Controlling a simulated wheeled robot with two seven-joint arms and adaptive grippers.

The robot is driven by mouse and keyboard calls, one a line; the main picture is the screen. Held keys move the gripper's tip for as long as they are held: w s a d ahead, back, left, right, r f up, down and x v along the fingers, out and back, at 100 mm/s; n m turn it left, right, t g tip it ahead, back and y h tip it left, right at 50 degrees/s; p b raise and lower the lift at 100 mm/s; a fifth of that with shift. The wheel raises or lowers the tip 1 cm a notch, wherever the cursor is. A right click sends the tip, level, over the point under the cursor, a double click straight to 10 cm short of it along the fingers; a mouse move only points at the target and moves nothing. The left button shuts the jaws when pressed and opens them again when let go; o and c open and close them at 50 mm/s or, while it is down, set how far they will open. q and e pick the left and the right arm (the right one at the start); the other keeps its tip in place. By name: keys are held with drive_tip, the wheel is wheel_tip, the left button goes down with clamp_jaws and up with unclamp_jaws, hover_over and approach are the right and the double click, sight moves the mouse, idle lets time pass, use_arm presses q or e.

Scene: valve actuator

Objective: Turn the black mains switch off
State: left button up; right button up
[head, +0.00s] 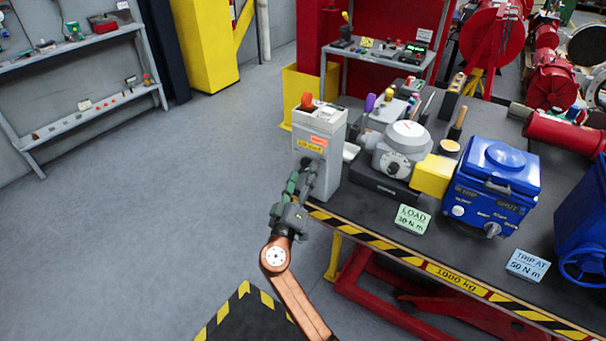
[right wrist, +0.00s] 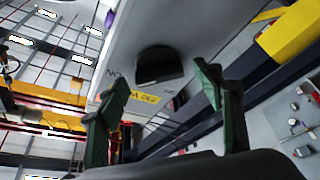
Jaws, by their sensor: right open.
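The black mains switch (right wrist: 158,66) is a dark rounded knob on the face of a light grey box (head: 326,180). In the right wrist view it lies between and beyond my fingertips, with a gap to both, beside small printed lettering and a yellow label. In the head view the box stands at the table's left corner, and my gripper hides part of its front. My right gripper (head: 297,186) is open and empty, close in front of that face; its two green fingers also show in the right wrist view (right wrist: 155,85). My left gripper is not in view.
An orange-red knob (head: 307,100) tops the grey box. To its right on the table are a grey actuator (head: 402,150), a blue box (head: 497,180), and green (head: 412,218) and blue (head: 527,265) cards. The floor (head: 150,210) to the left is clear.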

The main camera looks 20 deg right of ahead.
drive_tip(key=shift+w+d, duration=0.15)
drive_tip(key=shift+w, duration=0.1)
drive_tip(key=shift+c, duration=0.7)
drive_tip(key=c, duration=1)
drive_tip(key=shift+r, duration=0.1)
